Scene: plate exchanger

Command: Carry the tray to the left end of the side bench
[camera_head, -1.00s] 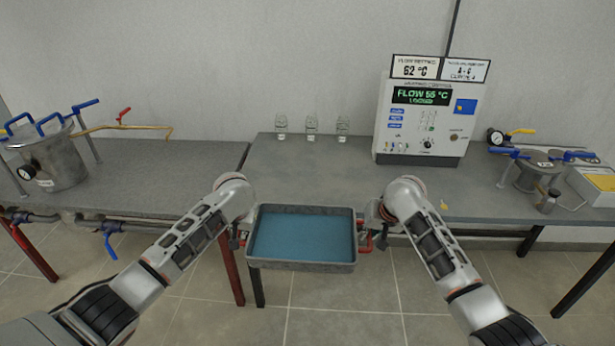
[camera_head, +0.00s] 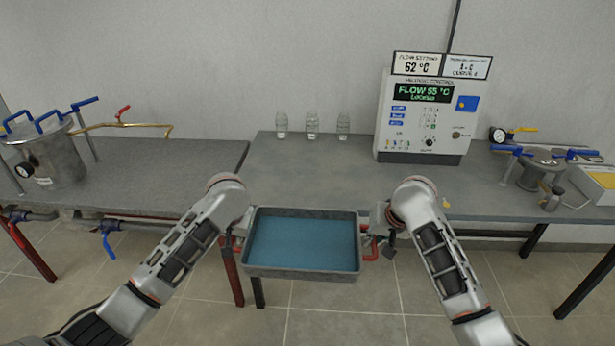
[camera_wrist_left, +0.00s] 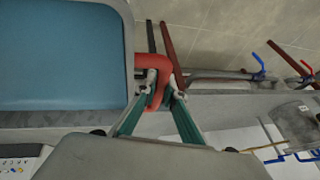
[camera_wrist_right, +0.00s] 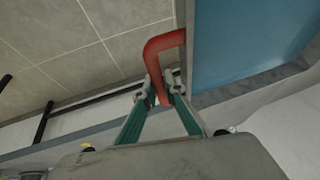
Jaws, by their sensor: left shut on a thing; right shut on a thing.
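The tray (camera_head: 300,273) is grey with a blue inside and red handles at its two ends. It is held level in front of the bench edge, above the floor, and looks empty. My left gripper (camera_head: 238,238) is shut on the tray's left red handle, which shows in the left wrist view (camera_wrist_left: 152,62). My right gripper (camera_head: 378,240) is shut on the right red handle, which shows in the right wrist view (camera_wrist_right: 160,46). The side bench is probably the left grey bench (camera_head: 190,165), whose left end bears a steel vessel (camera_head: 52,160).
The middle bench (camera_head: 300,175) bears several glass jars (camera_head: 312,125) and a control box (camera_head: 425,115). A brass pipe (camera_head: 125,126) reaches over the left bench, whose right part is bare. Blue-handled valves (camera_head: 108,228) hang below its front. More vessels (camera_head: 540,172) stand at right.

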